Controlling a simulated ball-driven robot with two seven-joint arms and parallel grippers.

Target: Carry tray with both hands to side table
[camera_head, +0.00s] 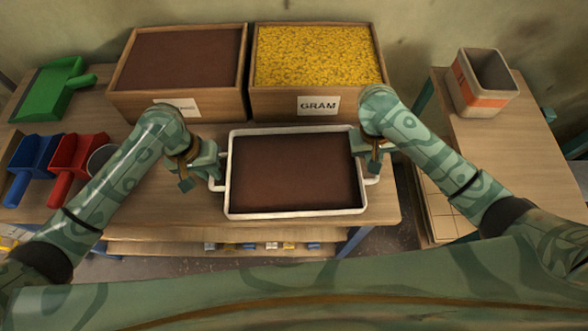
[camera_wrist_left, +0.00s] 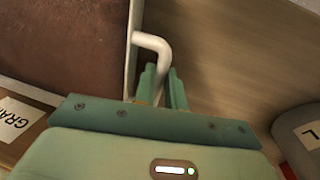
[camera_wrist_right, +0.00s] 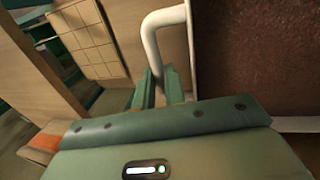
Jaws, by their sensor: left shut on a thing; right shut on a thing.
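The tray (camera_head: 295,214) is white-rimmed with a dark brown, flat-looking fill and a white handle at each short end. It is over the front part of the long wooden table; I cannot tell if it touches the wood. My left gripper (camera_head: 212,178) is shut on the left handle, which also shows in the left wrist view (camera_wrist_left: 152,42). My right gripper (camera_head: 371,172) is shut on the right handle, seen in the right wrist view (camera_wrist_right: 152,35). The side table (camera_head: 500,150) stands to the right, across a gap.
Green (camera_head: 45,92), blue (camera_head: 34,158) and red (camera_head: 72,160) scoops lie at left. A white-and-orange bin (camera_head: 480,95) stands at the side table's back; its front is clear.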

